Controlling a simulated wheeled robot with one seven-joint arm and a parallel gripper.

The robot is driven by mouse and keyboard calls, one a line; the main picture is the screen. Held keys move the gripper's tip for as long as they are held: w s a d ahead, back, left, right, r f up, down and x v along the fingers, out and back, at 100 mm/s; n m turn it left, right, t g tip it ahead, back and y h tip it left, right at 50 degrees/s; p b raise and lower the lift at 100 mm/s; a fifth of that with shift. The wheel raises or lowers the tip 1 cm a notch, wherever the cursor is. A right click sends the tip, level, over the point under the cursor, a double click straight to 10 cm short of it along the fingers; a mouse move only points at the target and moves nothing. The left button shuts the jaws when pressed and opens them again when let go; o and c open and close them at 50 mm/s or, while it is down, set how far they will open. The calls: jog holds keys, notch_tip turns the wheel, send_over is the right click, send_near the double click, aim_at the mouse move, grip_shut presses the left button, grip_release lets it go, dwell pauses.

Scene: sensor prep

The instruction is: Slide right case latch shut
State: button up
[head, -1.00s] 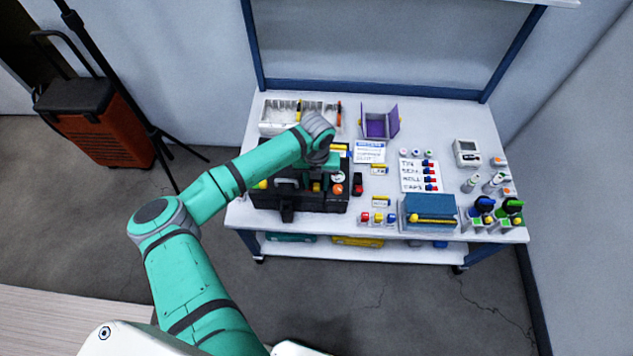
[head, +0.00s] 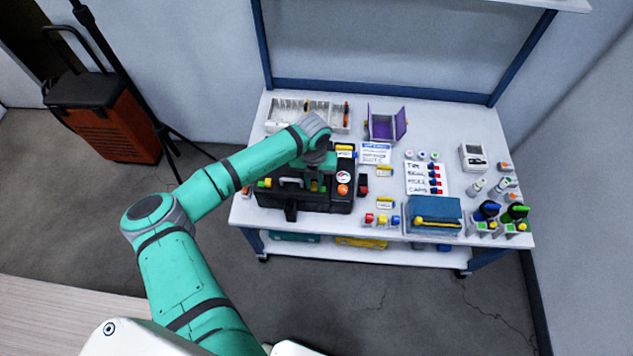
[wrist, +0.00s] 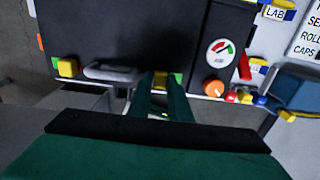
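The black case (head: 335,200) lies on the workbench with its lid down, its grey handle (wrist: 110,72) on the front side. The left yellow latch (wrist: 67,67) is left of the handle. The right yellow latch (wrist: 175,78) is right of the handle, partly hidden by my fingers; its exact position is unclear. My gripper (wrist: 165,82) points down at it, with a narrow gap between its teal fingers. Yellow shows in that gap, but I cannot tell whether the fingers press on the latch. In the head view my wrist hides the contact.
A blue box (head: 434,212) and small coloured blocks (head: 382,219) stand further right. A white tray (head: 285,122) is behind the case.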

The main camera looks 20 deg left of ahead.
jog(key=o, duration=0.4)
jog(key=shift+s+a, duration=0.15)
jog(key=shift+a, duration=0.1)
jog(key=shift+w, duration=0.2)
